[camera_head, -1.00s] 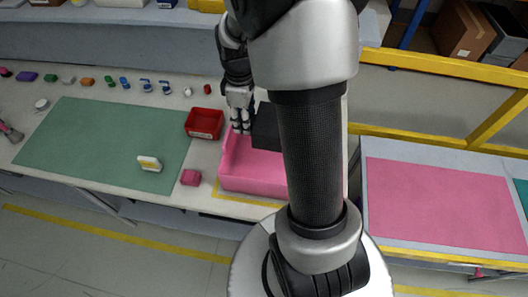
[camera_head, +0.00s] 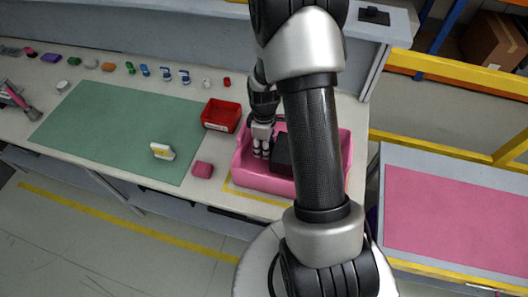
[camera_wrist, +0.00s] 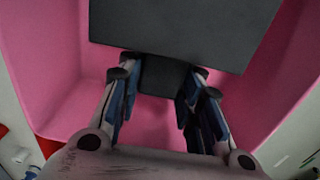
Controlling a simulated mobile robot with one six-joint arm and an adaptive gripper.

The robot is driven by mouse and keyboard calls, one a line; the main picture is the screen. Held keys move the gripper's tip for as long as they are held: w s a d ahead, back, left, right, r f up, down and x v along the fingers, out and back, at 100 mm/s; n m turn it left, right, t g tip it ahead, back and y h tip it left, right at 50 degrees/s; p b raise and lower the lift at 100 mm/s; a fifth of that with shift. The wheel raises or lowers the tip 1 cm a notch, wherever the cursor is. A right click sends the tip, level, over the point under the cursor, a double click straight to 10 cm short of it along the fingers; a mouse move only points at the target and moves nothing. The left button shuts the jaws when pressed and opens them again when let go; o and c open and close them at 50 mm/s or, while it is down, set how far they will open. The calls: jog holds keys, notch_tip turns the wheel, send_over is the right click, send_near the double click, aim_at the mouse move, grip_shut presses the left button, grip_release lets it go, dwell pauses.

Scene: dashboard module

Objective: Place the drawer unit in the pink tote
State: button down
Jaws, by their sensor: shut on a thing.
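The drawer unit (camera_head: 282,155) is a dark grey box, partly hidden behind my arm in the head view. It is inside the pink tote (camera_head: 262,182), near the tote's middle. In the wrist view the drawer unit (camera_wrist: 180,32) fills the top, with a smaller dark part between the fingers. My gripper (camera_head: 263,153) is over the tote's left part, shut on the drawer unit; its fingers (camera_wrist: 158,90) show either side of that part. Pink tote walls (camera_wrist: 55,75) surround the unit in the wrist view. Whether the unit touches the tote floor cannot be told.
A red bin (camera_head: 221,115) stands just left of the tote. A pink block (camera_head: 203,169) and a white-and-yellow item (camera_head: 162,151) lie nearby. A green mat (camera_head: 110,130) covers the left of the bench. Small items line the back. A pink-topped table (camera_head: 450,220) stands right.

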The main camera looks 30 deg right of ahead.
jog(key=shift+f, duration=1.5)
jog(key=shift+f+b, duration=0.1)
jog(key=shift+b, duration=0.25)
jog(key=c, duration=1.1)
grip_release()
jog(key=shift+f, duration=0.1)
notch_tip(320, 180, up, 12)
jog(key=p, duration=0.3)
jog(key=shift+f, duration=0.1)
jog(key=s+a+r+m+t, duration=0.1)
jog(key=s+a+r+m, duration=0.2)
jog(key=r, duration=0.4)
jog(key=s+a+r+m+t, duration=0.1)
jog(key=s+a+r, duration=0.35)
jog(key=r, duration=0.25)
jog(key=s+a+r+m+t, duration=0.1)
jog(key=s+a+r, duration=0.1)
jog(key=a+r, duration=0.4)
jog(key=s+r+m, duration=0.1)
jog(key=s, duration=0.1)
jog(key=s+a+r+m+t, duration=0.1)
jog(key=s, duration=0.2)
jog(key=s+r+m, duration=0.1)
jog(key=s+r, duration=0.1)
jog(key=s, duration=0.1)
jog(key=shift+a+t, duration=0.3)
jog(key=shift+a, duration=0.05)
